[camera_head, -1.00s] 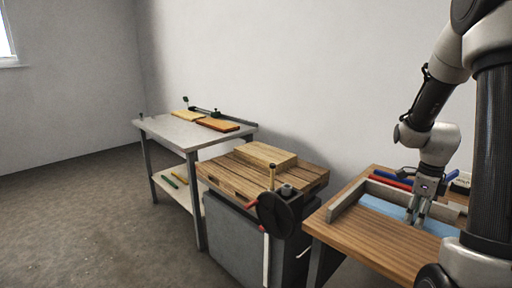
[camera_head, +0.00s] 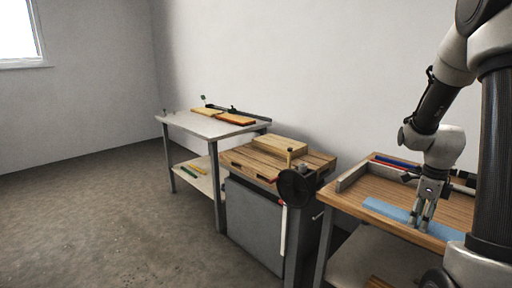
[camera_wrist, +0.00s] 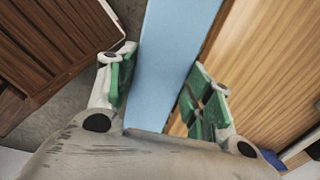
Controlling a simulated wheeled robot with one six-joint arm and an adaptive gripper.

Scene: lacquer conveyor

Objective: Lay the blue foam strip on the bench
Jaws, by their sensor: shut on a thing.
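The blue foam strip (camera_head: 384,209) is long, flat and light blue. In the head view it lies across the front part of the right wooden table (camera_head: 350,201), seemingly just above the top; the gap cannot be told. My gripper (camera_head: 423,226) points down and is shut on the strip. In the wrist view the strip (camera_wrist: 172,55) runs away between the green finger pads of my gripper (camera_wrist: 163,95). Table wood shows to its right, floor and darker wood to its left. In the head view, my fingers hide part of the strip.
A workbench with a wooden top (camera_head: 250,162) and a black handwheel (camera_head: 296,187) stands in the middle. A grey-topped bench (camera_head: 193,124) with boards on it stands farther left. Red and blue bars (camera_head: 392,165) lie at the right table's back. Open floor is at left.

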